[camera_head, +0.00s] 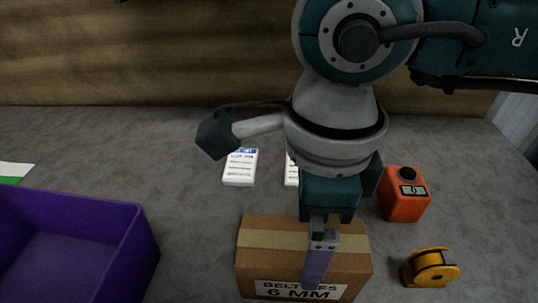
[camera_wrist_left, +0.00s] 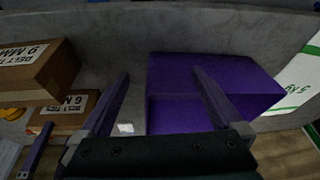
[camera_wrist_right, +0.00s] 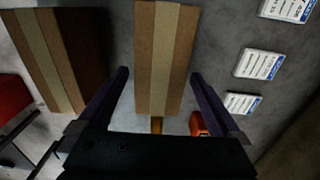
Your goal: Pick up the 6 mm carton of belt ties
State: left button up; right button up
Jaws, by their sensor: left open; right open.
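The 6 mm carton of belt ties (camera_head: 268,262) is a brown box with a tan tape strip and a white front label reading 6 MM. It stands on the grey surface at the bottom of the head view. My right gripper (camera_head: 318,275) is open over its right part. In the right wrist view the carton (camera_wrist_right: 165,60) shows between the spread fingers of my right gripper (camera_wrist_right: 158,78); I cannot tell whether they touch it. The left wrist view also shows the carton (camera_wrist_left: 48,123). My left gripper (camera_wrist_left: 160,82) is open and empty, facing a purple bin (camera_wrist_left: 215,75).
The purple bin (camera_head: 138,232) is at left. An orange device (camera_head: 402,208), a yellow reel (camera_head: 432,268) and white packs (camera_head: 240,168) lie around. Surface between bin and carton is free.

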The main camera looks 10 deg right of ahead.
jog(key=f, duration=0.6)
jog(key=shift+w+a+f, duration=0.1)
jog(key=shift+a+f, duration=0.15)
jog(key=shift+f, duration=0.15)
jog(key=shift+c, duration=0.4)
grip_shut()
